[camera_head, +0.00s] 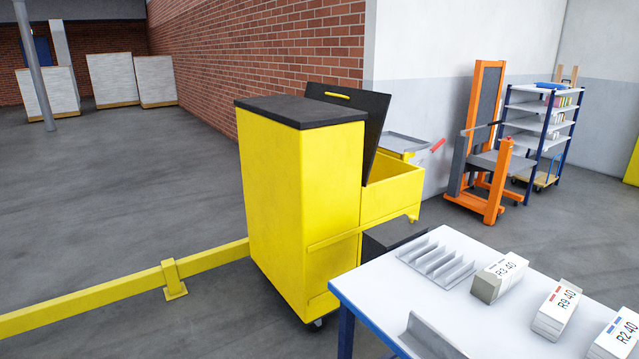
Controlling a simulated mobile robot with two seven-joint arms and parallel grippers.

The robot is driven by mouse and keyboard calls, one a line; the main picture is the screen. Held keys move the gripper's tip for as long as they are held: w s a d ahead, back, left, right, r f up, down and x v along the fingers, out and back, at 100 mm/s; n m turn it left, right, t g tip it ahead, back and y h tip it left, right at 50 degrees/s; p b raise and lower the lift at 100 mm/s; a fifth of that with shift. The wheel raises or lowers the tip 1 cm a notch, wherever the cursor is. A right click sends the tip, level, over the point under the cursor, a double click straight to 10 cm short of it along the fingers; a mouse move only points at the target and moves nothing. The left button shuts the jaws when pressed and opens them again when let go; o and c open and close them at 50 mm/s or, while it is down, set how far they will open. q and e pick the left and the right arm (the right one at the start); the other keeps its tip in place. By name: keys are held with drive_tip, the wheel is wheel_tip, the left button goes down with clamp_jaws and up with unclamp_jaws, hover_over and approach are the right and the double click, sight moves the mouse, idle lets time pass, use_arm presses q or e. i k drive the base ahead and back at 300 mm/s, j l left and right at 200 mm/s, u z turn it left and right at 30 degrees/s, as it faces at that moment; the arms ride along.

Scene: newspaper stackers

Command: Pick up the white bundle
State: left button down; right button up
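Three whitish paper bundles lie in a row on the white table (380,281) at the lower right. The one marked R3.40 (499,278) has a greyish side and lies nearest the grey slotted rack. The one marked R9.40 (557,309) lies to its right. The one marked R2.40 (619,336) is cut off by the right edge of the picture. I cannot tell which of them the task calls the white bundle. Neither of my grippers is in view.
A grey slotted rack (437,262) and a grey angled piece (432,340) are on the table. A yellow cabinet cart (300,200) with a raised black lid stands behind it. A yellow floor rail (110,289) runs left. An orange frame (484,130) and shelves (541,124) stand back right.

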sight(554, 314)
drive_tip(key=i+j+z, duration=0.15)
drive_tip(key=i+j, duration=0.65)
drive_tip(key=i+j+z, duration=0.1)
drive_tip(key=i, duration=0.4)
drive_tip(key=i+j+z, duration=0.1)
drive_tip(key=i+j, duration=0.2)
drive_tip(key=i, duration=0.15)
drive_tip(key=z, duration=2.25)
drive_tip(key=u, duration=0.5)
drive_tip(key=k+j, duration=0.05)
